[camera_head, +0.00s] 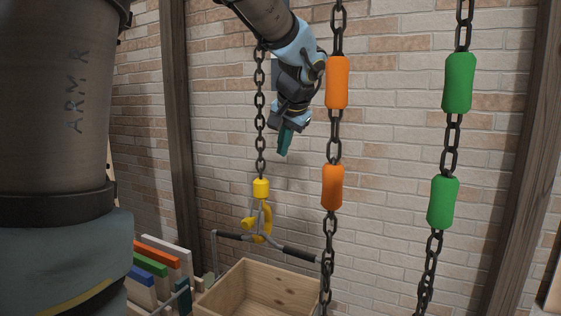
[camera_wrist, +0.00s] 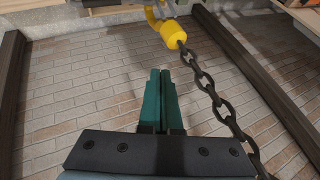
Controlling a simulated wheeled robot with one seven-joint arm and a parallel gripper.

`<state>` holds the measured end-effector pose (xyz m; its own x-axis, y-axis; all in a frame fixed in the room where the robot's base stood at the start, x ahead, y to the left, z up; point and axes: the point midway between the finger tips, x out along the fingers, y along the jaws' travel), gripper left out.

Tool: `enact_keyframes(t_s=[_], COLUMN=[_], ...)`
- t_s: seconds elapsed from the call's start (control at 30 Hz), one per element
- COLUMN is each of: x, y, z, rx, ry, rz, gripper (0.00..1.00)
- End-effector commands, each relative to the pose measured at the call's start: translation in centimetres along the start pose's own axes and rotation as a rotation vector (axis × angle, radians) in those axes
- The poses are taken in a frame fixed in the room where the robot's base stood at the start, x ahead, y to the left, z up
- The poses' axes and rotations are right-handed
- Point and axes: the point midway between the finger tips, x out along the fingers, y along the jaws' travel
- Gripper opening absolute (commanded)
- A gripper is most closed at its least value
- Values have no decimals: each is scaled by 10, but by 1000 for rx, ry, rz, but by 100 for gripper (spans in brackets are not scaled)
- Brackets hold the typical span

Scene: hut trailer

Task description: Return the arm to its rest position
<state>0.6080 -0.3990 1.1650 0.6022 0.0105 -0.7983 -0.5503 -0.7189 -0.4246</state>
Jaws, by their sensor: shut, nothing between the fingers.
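My arm (camera_head: 265,17) reaches in from the top of the head view and bends down. My gripper (camera_head: 284,142) hangs at its end in front of the brick wall, between the chain with the yellow hook and the chain with orange sleeves. In the wrist view the green fingers of my gripper (camera_wrist: 160,75) are together with nothing between them. The gripper holds nothing and appears apart from the chains.
A chain with a yellow hook (camera_head: 261,188) hangs left of the gripper; its yellow fitting also shows in the wrist view (camera_wrist: 172,33). Orange-sleeved (camera_head: 337,82) and green-sleeved (camera_head: 458,82) chains hang to the right. A wooden crate (camera_head: 228,290) stands below.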

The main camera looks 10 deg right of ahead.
Motion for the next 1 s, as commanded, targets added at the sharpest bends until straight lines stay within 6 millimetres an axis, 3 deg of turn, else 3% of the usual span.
enact_keyframes(t_s=[0.2, 0.37, 0.47, 0.6, 0.7, 0.8, 0.9, 1.0], x=[-23, -9, 19, 61, 81, 91, 95, 95], y=[0, -4, -10, -15, -13, -8, -1, 5], z=[0, 23, 64, 149, 212, 267, 310, 335], rx=[-1, -24, -74, -206, -328, -451, -555, -623], ry=[0, -45, -115, -238, -316, -378, -422, -447], rz=[0, 21, 61, 136, 183, 216, 233, 240], gripper=[0, 0, 0, 0, 0, 0, 0, 0])
